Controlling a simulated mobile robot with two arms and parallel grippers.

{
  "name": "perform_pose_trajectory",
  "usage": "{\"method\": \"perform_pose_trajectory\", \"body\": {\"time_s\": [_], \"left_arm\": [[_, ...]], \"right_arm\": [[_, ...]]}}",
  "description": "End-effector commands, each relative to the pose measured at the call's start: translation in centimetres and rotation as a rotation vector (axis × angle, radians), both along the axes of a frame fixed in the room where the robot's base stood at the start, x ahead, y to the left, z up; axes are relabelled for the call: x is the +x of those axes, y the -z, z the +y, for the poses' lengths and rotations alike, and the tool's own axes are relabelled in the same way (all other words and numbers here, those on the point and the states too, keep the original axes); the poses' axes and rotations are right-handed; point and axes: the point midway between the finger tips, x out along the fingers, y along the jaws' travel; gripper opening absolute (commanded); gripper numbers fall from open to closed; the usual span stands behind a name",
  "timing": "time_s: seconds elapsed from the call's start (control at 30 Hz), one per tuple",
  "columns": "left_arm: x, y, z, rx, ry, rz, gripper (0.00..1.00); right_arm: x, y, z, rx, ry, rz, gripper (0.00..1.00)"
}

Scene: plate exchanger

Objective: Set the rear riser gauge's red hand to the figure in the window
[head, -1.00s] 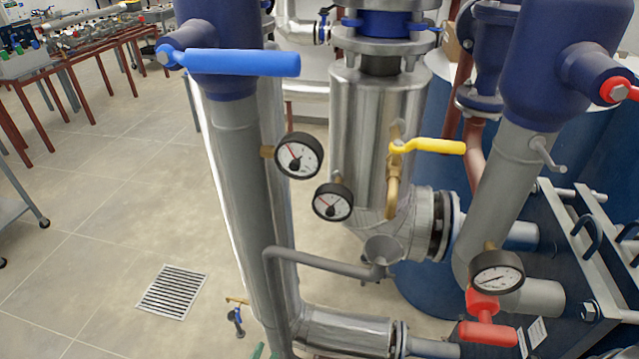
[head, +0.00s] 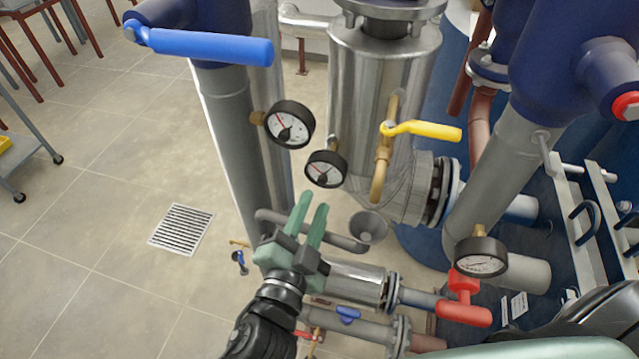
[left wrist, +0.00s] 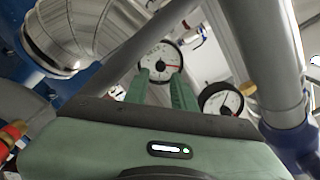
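Two round white dials with black rims sit close together: a left gauge (head: 290,124) on the grey riser, and a lower gauge (head: 326,169) by the steel-clad pipe. I cannot tell for certain which is the rear riser gauge. The left one shows a red hand pointing up and left; any window figure is too small to read. My left gripper (head: 312,200) is open and empty, its green fingers pointing up just below the lower gauge. In the left wrist view a dial (left wrist: 160,55) shows beyond the fingertips (left wrist: 159,75), and another dial (left wrist: 221,100) at their right. My right gripper's fingers are not visible.
A third gauge (head: 481,257) sits at the right above a red lever (head: 463,313). A yellow lever (head: 425,130), a blue lever (head: 205,46) and a grey cross pipe (head: 320,235) surround the two dials. Open floor lies left, around a drain grate (head: 181,229).

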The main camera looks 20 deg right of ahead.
Motion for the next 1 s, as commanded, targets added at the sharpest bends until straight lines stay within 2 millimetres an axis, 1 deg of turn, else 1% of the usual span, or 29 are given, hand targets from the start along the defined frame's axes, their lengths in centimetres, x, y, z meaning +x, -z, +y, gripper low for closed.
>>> {"method": "perform_pose_trajectory", "body": {"time_s": [0.03, 0.1, 0.23, 0.4, 0.6, 0.63, 0.67, 0.7, 0.73, 1.0], "left_arm": [[0.8, -0.4, -0.6, 0.001, 0.0, -0.002, 0.25], [1.7, -0.4, -1.1, 0.0, 0.0, -0.002, 0.25], [3.0, -0.2, -2.0, 0.0, -0.001, -0.001, 0.25], [3.6, -0.1, -2.4, 0.0, -0.001, 0.001, 0.25], [3.7, 0.0, -2.4, 0.0, -0.001, 0.001, 0.25], [3.6, 0.0, -2.4, 0.0, -0.001, 0.001, 0.23], [3.6, 0.0, -2.4, 0.0, -0.001, 0.001, 0.14], [3.6, 0.0, -2.4, 0.0, -0.001, 0.001, 0.03], [3.6, 0.0, -2.4, 0.0, -0.001, 0.001, 0.0], [3.7, 0.0, -2.4, 0.008, -0.001, -0.004, 0.0]], "right_arm": [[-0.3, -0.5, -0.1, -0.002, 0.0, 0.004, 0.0], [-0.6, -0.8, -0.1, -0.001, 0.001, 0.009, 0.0], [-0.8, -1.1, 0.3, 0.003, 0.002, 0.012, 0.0], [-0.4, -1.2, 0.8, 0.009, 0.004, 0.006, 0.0], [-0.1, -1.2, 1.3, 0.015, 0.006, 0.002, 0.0], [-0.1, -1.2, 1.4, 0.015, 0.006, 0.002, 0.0], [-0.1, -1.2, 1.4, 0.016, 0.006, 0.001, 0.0], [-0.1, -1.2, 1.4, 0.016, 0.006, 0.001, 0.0], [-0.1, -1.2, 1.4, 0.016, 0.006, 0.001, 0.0], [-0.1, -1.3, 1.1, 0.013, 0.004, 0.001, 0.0]]}}
